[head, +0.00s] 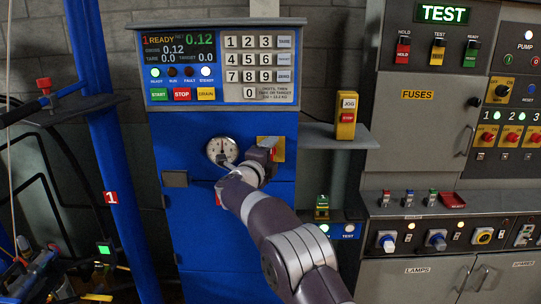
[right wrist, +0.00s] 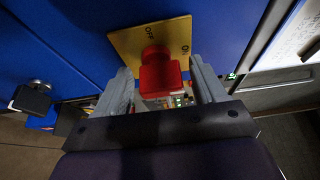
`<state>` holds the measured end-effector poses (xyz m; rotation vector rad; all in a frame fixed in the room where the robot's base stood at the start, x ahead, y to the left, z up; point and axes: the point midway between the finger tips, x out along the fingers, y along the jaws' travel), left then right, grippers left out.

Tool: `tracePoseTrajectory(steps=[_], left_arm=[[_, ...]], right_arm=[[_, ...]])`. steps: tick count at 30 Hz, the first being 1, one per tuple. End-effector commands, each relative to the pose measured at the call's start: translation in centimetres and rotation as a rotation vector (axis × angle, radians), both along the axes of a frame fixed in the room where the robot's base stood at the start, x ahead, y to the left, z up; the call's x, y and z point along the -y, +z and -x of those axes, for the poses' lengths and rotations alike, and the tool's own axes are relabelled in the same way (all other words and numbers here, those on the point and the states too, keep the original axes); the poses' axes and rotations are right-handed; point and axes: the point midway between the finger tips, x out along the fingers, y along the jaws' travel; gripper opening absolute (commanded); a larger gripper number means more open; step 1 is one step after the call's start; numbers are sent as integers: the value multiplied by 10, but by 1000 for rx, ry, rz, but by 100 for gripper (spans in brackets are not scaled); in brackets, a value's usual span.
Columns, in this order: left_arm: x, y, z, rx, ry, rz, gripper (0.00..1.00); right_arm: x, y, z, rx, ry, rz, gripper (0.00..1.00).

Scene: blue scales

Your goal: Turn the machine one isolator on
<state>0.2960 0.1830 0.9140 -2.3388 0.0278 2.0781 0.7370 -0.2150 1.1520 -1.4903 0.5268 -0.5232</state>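The machine one isolator is a red knob (right wrist: 157,72) on a yellow plate (right wrist: 130,45) marked OFF and ON, on the blue machine front. In the head view the yellow plate (head: 279,146) shows just right of the round dial, and my right gripper (head: 269,151) covers most of the knob. In the right wrist view my right gripper (right wrist: 164,88) is open, with one finger on each side of the red knob and a visible gap at each side. Which mark the knob points to is hard to tell. My left gripper is not in view.
A round dial (head: 221,150) is left of the isolator. A yellow JOG box (head: 347,115) stands on a shelf to the right. Grey cabinets fill the right side.

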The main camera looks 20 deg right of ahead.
Motion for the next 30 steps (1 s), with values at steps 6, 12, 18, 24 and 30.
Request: tracePoseTrajectory(steps=[6,12,18,24,30], left_arm=[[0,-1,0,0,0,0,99],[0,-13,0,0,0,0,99],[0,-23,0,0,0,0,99],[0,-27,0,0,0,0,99],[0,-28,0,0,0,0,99]], right_arm=[[-2,0,2,1,0,1,70],[-21,-2,26,1,3,1,70],[-53,-2,66,1,4,1,70],[-75,0,93,0,2,0,70],[-79,1,100,0,0,0,70]])
